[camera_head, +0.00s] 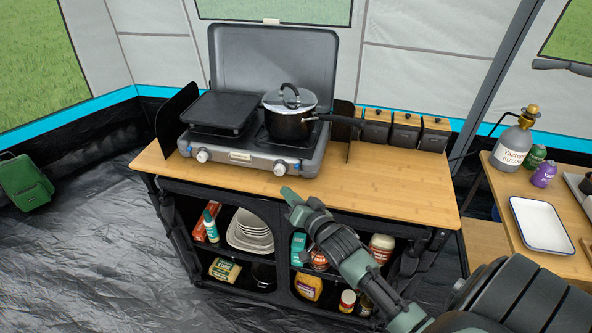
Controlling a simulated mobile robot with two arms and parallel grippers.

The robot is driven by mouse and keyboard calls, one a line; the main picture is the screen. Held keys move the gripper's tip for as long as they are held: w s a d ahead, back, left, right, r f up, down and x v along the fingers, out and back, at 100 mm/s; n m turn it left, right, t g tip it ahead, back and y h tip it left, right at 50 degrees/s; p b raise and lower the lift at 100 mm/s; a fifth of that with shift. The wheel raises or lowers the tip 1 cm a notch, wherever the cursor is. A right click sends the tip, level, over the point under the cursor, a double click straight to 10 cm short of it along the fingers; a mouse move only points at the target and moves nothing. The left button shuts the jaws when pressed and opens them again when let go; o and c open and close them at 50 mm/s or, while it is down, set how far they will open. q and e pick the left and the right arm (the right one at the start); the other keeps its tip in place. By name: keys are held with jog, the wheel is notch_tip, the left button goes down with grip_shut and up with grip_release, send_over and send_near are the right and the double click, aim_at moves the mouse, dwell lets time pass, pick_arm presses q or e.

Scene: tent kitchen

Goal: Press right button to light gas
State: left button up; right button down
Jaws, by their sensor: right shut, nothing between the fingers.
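A grey camping stove (240,155) with its lid up stands on the wooden top of a kitchen stand. Its front has a left knob (202,156) and a right knob (280,168). A small blue right button (297,165) sits just right of the right knob, and a blue left button (188,149) is at the far left. My right gripper (288,194) is shut and empty. In the picture its tip is just below the right knob and button, apart from them. My left gripper is out of view.
A lidded black pot (290,118) stands on the right burner, its handle pointing right. A dark griddle (219,110) covers the left one. The wooden top (395,180) is clear at right, before several canisters (405,130). Shelves below hold plates (250,232) and food.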

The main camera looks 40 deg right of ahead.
aim_at(297, 166)
jog(key=w+d+b, duration=0.1)
jog(key=d, duration=0.1)
jog(key=w+d+b, duration=0.1)
jog(key=w+d, duration=0.1)
jog(key=shift+w+f, duration=0.1)
jog(key=shift+w+d, duration=0.65)
jog(key=shift+d, duration=0.05)
dwell(1.5)
jog(key=shift+w+d, duration=0.25)
jog(key=shift+d, duration=0.05)
jog(key=shift+w+d, duration=0.3)
dwell(0.7)
dwell(0.3)
jog(key=shift+s+a+p, duration=0.6)
